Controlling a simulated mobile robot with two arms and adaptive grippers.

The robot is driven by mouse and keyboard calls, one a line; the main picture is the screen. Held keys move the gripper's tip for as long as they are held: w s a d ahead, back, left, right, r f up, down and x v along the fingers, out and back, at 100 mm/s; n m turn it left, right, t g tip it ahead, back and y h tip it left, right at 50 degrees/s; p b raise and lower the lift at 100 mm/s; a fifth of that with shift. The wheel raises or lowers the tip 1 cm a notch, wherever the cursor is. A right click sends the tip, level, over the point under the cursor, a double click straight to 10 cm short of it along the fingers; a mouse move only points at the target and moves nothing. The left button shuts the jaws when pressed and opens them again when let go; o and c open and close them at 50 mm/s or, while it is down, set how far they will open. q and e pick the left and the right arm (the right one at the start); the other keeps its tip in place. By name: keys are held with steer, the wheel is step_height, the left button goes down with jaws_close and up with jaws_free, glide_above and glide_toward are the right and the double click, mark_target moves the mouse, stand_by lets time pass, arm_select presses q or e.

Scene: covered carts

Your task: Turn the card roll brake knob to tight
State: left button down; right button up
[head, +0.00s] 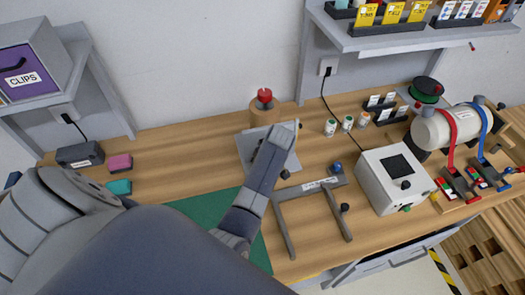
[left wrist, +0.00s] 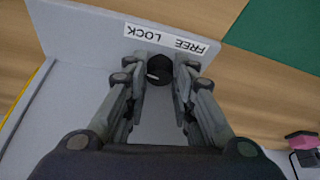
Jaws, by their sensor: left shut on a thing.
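In the left wrist view a round black knob (left wrist: 159,72) with a short pale mark stands on a grey metal plate (left wrist: 85,40). A white label (left wrist: 165,38) beside it reads FREE and LOCK, upside down in this view. My left gripper (left wrist: 160,62) has one finger on each side of the knob and is shut on it. In the head view the grey plate (head: 250,142) lies behind my left forearm, which hides the knob and the fingertips. A brown roll (head: 265,113) with a red top stands just behind the plate. My right gripper is not in view.
A grey bracket frame (head: 307,190) and a white box with a dark screen (head: 393,178) stand to the right. Small jars (head: 347,123) stand behind them. A green mat (head: 262,256) lies in front; pink (head: 120,163) and teal (head: 118,187) boxes lie left.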

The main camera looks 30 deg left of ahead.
arm_select(q)
steer(key=m, duration=0.2)
steer(key=m+t+h, duration=0.1)
steer(key=m, duration=0.1)
steer(key=m+t, duration=0.1)
steer(key=m, duration=0.1)
steer(key=shift+s+a+m+h, duration=0.1)
steer(key=shift+a+m+h, duration=0.2)
steer(key=m+h, duration=0.1)
steer(key=m, duration=0.2)
steer(key=m+h, duration=0.1)
steer(key=m, duration=0.2)
steer(key=shift+a+r+t, duration=0.1)
steer(key=shift+t, duration=0.2)
stand_by(0.4)
steer(key=c, duration=1.3)
jaws_free()
steer(key=shift+c, duration=0.2)
steer(key=v, duration=0.7)
steer(key=shift+r, duration=0.4)
steer(key=shift+s, duration=0.1)
